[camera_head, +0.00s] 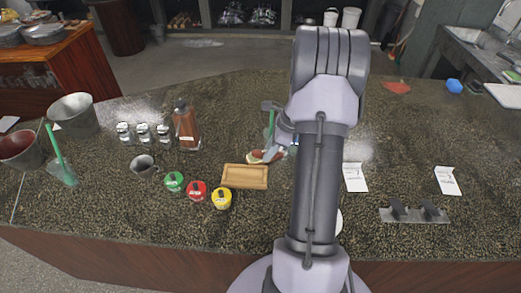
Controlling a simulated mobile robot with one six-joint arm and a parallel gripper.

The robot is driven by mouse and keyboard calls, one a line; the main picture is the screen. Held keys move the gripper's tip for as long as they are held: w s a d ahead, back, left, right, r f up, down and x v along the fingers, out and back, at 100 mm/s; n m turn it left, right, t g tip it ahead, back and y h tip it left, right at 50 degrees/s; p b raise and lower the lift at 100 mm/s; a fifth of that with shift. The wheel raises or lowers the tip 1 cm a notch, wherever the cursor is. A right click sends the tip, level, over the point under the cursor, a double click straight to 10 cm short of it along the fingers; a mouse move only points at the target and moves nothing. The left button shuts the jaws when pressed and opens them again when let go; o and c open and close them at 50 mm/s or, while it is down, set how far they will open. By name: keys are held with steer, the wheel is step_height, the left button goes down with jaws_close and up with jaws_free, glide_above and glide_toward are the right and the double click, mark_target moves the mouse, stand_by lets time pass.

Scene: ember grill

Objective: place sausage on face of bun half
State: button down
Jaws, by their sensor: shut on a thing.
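A small reddish-brown sausage (270,156) shows just left of my arm, beyond the wooden board. A pale bun half (253,158) shows at its left end, close against or under it; I cannot tell whether they touch. My gripper (282,150) is low over this spot and shut on the sausage. Its fingertips are small and partly hidden by my arm, which covers the area to the right.
A wooden board (245,176) lies empty on the dark stone counter. Green (174,181), red (196,190) and yellow (221,198) lidded pots stand left of it. A brown bottle (186,126) stands behind. White cards (355,177) lie right of my arm.

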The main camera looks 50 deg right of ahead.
steer(key=w, duration=0.1)
steer(key=w+d, duration=0.1)
steer(key=w, duration=0.1)
steer(key=w+d, duration=0.1)
steer(key=shift+w+f, duration=0.15)
steer(key=shift+f, duration=0.1)
steer(key=f, duration=0.2)
steer(key=f+b, duration=0.1)
steer(key=shift+w+f, duration=0.2)
steer(key=shift+f, duration=0.15)
steer(key=shift+r, duration=0.15)
